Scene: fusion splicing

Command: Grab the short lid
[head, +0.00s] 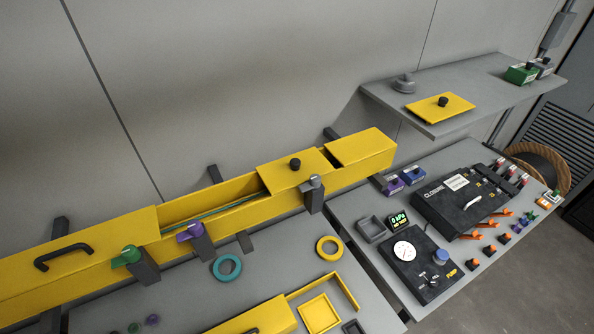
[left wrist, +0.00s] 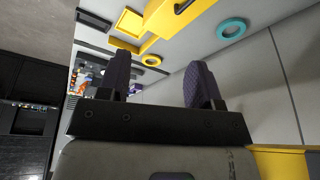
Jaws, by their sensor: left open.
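A short yellow lid with a black knob (head: 287,172) lies across the yellow trough (head: 362,157), with open gaps on both sides of it. A longer yellow lid with a black bar handle (head: 100,245) covers the trough's left end. My left gripper (left wrist: 158,64) is open and empty in the left wrist view, over the bench. Neither short lid shows clearly there. No gripper shows in the head view.
Clamps with green (head: 126,255), purple (head: 190,232) and grey tops stand along the trough's front. A teal ring (head: 227,279), a yellow ring (head: 341,248) and a yellow tray (head: 319,313) lie on the bench.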

